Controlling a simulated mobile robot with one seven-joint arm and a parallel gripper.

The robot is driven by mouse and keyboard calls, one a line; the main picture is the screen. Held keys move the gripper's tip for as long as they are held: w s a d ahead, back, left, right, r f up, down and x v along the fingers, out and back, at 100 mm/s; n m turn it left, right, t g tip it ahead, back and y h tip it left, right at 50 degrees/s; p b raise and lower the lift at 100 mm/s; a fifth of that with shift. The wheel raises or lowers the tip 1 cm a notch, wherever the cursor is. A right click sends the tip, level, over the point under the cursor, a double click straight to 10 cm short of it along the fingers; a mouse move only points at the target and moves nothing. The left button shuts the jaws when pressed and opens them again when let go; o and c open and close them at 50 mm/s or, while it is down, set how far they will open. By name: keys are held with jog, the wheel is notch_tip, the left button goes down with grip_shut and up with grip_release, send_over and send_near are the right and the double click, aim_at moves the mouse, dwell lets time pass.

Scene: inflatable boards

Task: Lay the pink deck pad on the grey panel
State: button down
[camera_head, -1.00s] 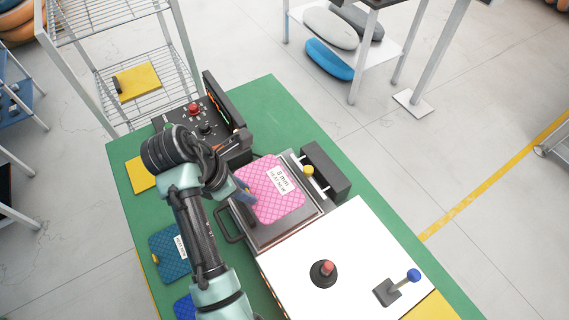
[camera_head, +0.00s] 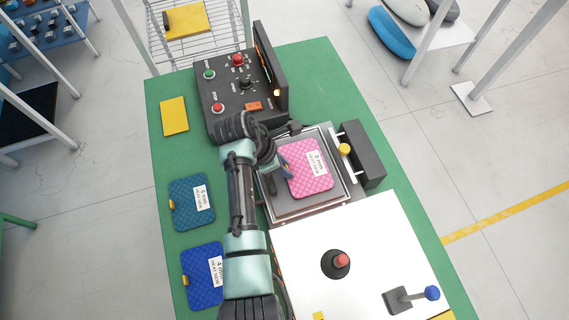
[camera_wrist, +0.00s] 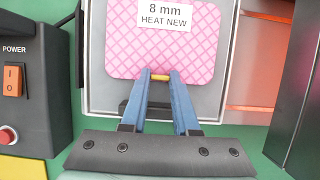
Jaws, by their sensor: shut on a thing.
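The pink deck pad (camera_head: 305,177) has a quilted pattern and a white "8 mm HEAT NEW" label. It is over the grey panel (camera_head: 285,208), with bare grey showing around it. In the wrist view the pad (camera_wrist: 125,45) looks flat over the panel (camera_wrist: 101,100); I cannot tell whether it touches it. My gripper (camera_head: 285,172) is at the pad's left edge. In the wrist view its blue fingers (camera_wrist: 160,76) are shut on the pad's small yellow tab.
A black control box (camera_head: 240,90) stands behind the panel. A white-topped unit (camera_head: 350,250) with a red knob and a blue-tipped lever is in front. A teal pad (camera_head: 190,205) and a blue pad (camera_head: 203,275) lie left on the green table (camera_head: 310,70).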

jog(key=shift+w+f, duration=0.1)
jog(key=shift+f, duration=0.1)
jog(key=c, duration=0.7)
grip_release()
jog(key=v, duration=1.2)
jog(key=w+r+m+t+y, duration=0.2)
jog(key=w+r+m+t, duration=0.55)
jog(key=r, duration=0.75)
jog(key=w+d+r+m+t+y, duration=0.1)
jog(key=w+r+m+t, duration=0.15)
jog(key=r, duration=0.55)
jog(key=w+d+r+m+t, duration=0.15)
jog(key=r+t, duration=0.25)
jog(key=r, duration=0.5)
jog(key=s+r+m+t, duration=0.3)
jog(key=s+r+t, duration=0.1)
jog(key=r, duration=0.5)
jog(key=s+d+r+m+t+y, duration=0.1)
jog(key=s+r+m+t, duration=0.2)
jog(key=s+r, duration=0.4)
jog(key=s+d+r+m+t, duration=0.1)
jog(key=s+r+m+t, duration=0.3)
jog(key=r, duration=0.7)
jog(key=shift+s+r+t, duration=0.15)
jog(key=shift+s+t, duration=0.1)
jog(key=shift+s, duration=0.35)
jog(key=shift+s+r+t, duration=0.15)
jog(key=shift+s+t, duration=0.1)
jog(key=shift+s, duration=0.35)
